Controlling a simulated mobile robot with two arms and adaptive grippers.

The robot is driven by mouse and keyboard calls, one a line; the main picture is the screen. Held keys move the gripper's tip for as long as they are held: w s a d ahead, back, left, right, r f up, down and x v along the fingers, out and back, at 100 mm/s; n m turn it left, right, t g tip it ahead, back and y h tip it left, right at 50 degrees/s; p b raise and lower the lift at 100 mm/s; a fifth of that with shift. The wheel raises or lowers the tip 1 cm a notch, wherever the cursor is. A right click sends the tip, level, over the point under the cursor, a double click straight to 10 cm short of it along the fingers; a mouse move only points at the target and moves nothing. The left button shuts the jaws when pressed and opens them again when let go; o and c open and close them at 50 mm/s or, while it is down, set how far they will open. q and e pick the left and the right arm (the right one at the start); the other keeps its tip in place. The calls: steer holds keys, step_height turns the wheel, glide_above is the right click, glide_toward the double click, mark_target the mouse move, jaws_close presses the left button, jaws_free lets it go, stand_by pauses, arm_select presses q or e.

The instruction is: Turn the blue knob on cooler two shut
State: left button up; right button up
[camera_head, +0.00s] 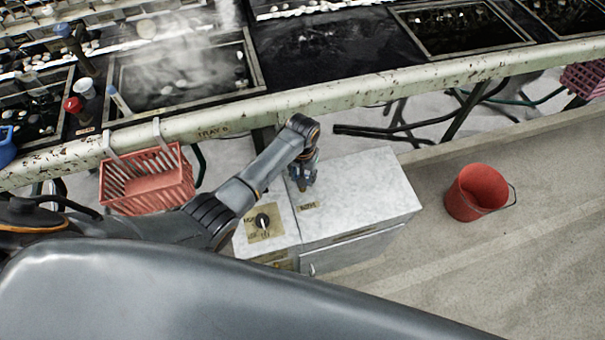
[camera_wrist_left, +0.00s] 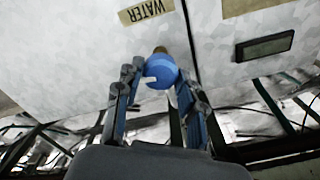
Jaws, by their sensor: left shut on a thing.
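The cooler (camera_head: 365,190) is a pale metal cabinet below the basin rail. The blue knob (camera_wrist_left: 160,73) shows in the left wrist view, beside a tan label reading WATER (camera_wrist_left: 146,11). A white mark is on the knob's face. My left gripper (camera_wrist_left: 161,80) has its fingers on either side of the knob and is shut on it. In the head view my left gripper (camera_head: 303,183) points down at the cabinet top and mostly hides the knob. I cannot read a cooler number. My right gripper is in neither view.
A red basket (camera_head: 150,182) hangs from the rail (camera_head: 350,97) at left. A red bucket (camera_head: 475,192) stands on the floor at right. Steam rises from a basin at the back left.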

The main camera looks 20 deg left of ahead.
arm_select(q)
steer(key=m+p, duration=0.1)
steer(key=m, duration=0.2)
steer(key=shift+r+p, duration=0.1)
steer(key=shift+p, duration=0.25)
steer(key=m+p, duration=0.1)
steer(key=m, duration=0.8)
steer(key=shift+p, duration=0.3)
steer(key=shift+d+m, duration=0.1)
steer(key=shift+m, duration=2)
steer(key=o, duration=1.2)
step_height(320, 180, up, 12)
steer(key=shift+f, duration=0.1)
steer(key=shift+s+f, duration=0.1)
